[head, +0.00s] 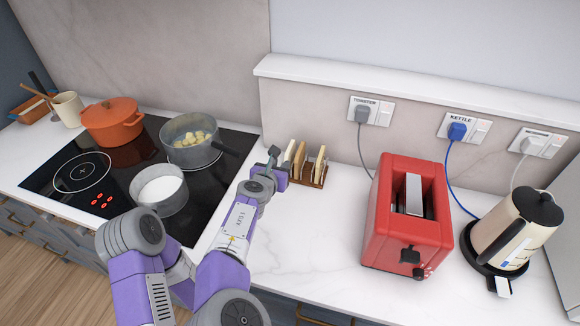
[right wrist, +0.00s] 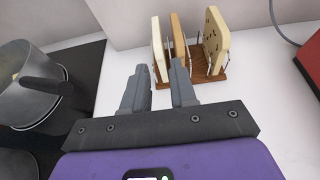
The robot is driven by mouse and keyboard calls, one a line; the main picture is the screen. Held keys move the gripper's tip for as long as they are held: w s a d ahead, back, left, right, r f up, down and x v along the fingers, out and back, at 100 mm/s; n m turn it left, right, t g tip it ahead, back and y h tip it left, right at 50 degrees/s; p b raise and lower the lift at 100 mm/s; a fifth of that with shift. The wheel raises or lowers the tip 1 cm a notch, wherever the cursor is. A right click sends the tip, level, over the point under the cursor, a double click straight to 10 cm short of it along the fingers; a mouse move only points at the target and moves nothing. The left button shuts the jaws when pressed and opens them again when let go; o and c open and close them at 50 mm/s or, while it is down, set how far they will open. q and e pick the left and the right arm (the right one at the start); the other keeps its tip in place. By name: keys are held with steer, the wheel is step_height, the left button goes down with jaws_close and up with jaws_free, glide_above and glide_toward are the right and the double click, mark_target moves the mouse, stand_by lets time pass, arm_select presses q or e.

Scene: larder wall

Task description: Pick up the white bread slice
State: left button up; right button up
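A wooden rack (head: 312,183) on the counter holds upright bread slices; it also shows in the right wrist view (right wrist: 220,77). The leftmost slice, the palest, is the white bread slice (right wrist: 158,48). Beside it stands a tan slice (right wrist: 179,40), and at the right a cream slice with dark specks (right wrist: 216,40). My right gripper (head: 275,154) is at the rack's left end. In the right wrist view, its two fingers (right wrist: 159,68) are apart, and the white slice shows in line with the gap between them. I cannot tell whether its edge is inside the gap. My left gripper is not in view.
A red toaster (head: 408,220) and a cream kettle (head: 510,232) stand to the right. A hob at the left bears an orange pot (head: 112,122), a pan of chopped food (head: 190,143) and a pot of white contents (head: 160,192). The counter (head: 320,235) before the rack is clear.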

mark_target(286, 156)
steer(key=x, duration=0.7)
steer(key=shift+w+b, duration=0.35)
steer(key=shift+w, duration=0.05)
steer(key=shift+a, duration=0.1)
jaws_close()
